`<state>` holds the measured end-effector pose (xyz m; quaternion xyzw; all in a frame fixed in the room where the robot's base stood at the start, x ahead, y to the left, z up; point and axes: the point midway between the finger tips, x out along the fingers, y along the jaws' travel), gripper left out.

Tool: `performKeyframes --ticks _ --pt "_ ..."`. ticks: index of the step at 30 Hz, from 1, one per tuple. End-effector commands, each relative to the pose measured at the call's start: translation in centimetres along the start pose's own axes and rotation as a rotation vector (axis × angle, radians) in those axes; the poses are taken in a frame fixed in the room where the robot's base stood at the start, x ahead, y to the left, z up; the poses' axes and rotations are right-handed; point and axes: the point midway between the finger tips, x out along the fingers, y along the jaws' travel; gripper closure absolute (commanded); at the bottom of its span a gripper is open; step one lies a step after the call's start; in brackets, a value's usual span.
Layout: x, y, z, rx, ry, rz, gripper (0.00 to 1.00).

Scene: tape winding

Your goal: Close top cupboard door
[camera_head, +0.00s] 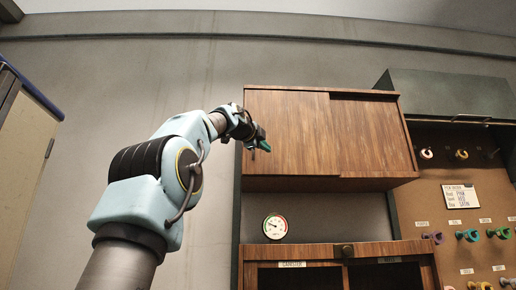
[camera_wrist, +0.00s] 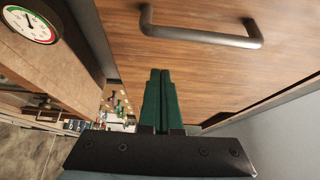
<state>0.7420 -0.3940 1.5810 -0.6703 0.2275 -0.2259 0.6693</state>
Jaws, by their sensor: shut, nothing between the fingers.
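The top cupboard (camera_head: 290,125) is a brown wooden box high on the wall. Its left front panel overlaps the right part with a visible step between them; how far the door stands open is hard to tell. My gripper (camera_head: 265,146) reaches in from the left, in front of the left part of the cupboard. In the wrist view its green fingers (camera_wrist: 160,75) are together and empty. A wooden panel (camera_wrist: 190,60) fills much of that view, with a dark bar handle (camera_wrist: 200,37) beyond the fingertips, apart from them. The handle is not visible in the head view.
A lower wooden cabinet (camera_head: 345,250) stands below, with a round gauge (camera_head: 275,227) on the wall between. A pegboard with tape rolls (camera_head: 470,235) is at right, under a dark cabinet (camera_head: 450,93). Wall space left of the cupboard is clear.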

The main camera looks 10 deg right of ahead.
Motion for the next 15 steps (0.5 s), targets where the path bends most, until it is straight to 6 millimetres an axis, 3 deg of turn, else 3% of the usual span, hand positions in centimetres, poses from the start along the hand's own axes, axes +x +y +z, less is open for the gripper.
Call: performKeyframes --ticks 1,9,15 --pt "-1.4 0.3 0.2 0.003 -0.005 -0.005 1.00" --pt "-6.6 0.4 0.3 0.002 -0.005 -0.004 1.00" --pt "-9.3 0.2 0.2 0.001 -0.003 -0.003 1.00"
